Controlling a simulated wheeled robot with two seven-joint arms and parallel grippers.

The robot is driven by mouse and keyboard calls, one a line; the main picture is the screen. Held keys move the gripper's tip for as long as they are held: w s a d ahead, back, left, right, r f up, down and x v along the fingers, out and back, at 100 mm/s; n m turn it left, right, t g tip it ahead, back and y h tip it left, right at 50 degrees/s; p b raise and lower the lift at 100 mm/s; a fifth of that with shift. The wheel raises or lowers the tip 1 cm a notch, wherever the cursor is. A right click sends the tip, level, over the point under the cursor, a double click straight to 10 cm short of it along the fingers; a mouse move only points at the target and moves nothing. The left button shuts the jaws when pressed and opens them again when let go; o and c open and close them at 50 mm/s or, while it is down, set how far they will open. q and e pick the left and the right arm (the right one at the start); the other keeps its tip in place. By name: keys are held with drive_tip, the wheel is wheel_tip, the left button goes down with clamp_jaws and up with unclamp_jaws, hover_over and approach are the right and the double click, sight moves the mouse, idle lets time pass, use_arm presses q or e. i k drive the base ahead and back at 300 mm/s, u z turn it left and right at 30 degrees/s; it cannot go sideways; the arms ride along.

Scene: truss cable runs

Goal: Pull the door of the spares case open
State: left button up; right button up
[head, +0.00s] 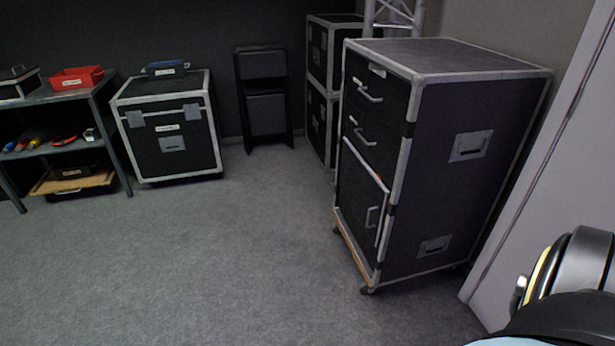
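The tall black spares case (435,165) with grey metal edges stands on castors at the right of the head view. Its front faces left, with two handled drawers above and a door (357,197) below. The door has a pale frame, and a bar handle (371,217) sits near its right edge. A small red mark shows at its upper right corner. I cannot tell for sure whether the door is flush or slightly ajar. Neither gripper is in view. Part of my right arm shows at the lower right corner, well apart from the door.
Grey carpet (235,255) is clear in front of the case. A second case stack (322,85) stands behind it. A pale wall panel (540,170) is close on its right. A lower case (170,140), a folded chair (266,100) and a shelf (55,97) line the back and left.

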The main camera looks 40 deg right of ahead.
sight(368, 195)
drive_tip(key=z, duration=0.65)
drive_tip(key=i, duration=1.35)
drive_tip(key=z, duration=0.9)
